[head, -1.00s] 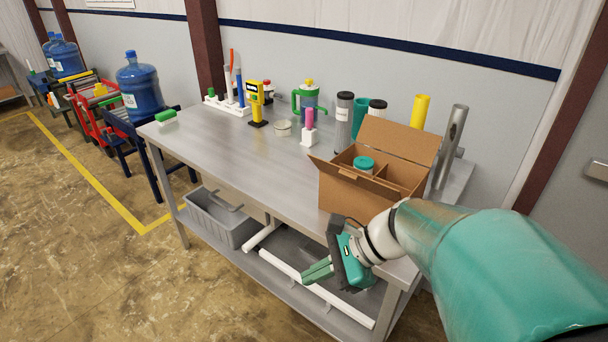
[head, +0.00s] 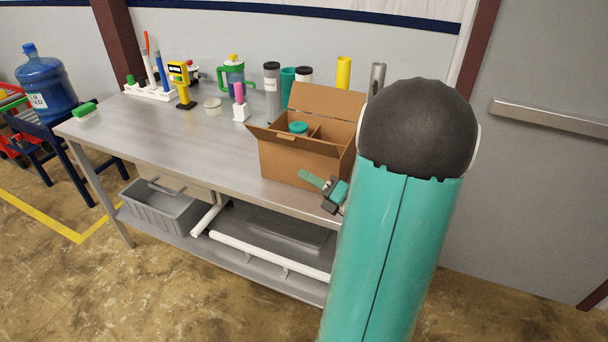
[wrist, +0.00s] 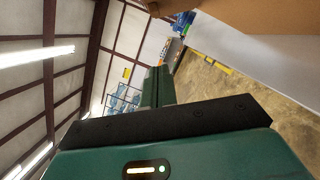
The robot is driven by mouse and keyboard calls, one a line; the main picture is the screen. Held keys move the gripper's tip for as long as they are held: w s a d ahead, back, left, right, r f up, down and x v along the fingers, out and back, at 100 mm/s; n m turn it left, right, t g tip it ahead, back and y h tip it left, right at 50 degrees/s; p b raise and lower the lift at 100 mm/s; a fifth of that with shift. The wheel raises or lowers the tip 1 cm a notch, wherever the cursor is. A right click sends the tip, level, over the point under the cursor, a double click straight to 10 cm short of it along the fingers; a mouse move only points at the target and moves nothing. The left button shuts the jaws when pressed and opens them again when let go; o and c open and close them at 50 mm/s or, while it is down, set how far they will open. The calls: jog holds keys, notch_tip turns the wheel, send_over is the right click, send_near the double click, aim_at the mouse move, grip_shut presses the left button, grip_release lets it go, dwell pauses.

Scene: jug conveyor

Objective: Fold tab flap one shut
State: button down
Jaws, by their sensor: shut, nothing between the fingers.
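The brown cardboard box (head: 292,166) stands open on the metal bench near its right end. Its tall rear flap (head: 327,101) stands up, and a small left flap (head: 256,132) sticks outward. A teal-lidded jar (head: 298,128) sits inside, beside cardboard dividers. My gripper (head: 311,179) is just in front of the box's front wall, its shut fingers pointing left. I cannot tell whether they touch the cardboard. In the wrist view the closed fingers (wrist: 158,86) show with nothing between them, and brown cardboard (wrist: 255,14) fills the top right. My arm hides the box's right side.
A grey bin (head: 160,207) sits on the lower shelf.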

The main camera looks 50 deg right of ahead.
jog(key=w+d+r, duration=0.2)
jog(key=w+r, duration=0.1)
jog(key=w, duration=0.5)
jog(key=shift+w+d+r, duration=0.15)
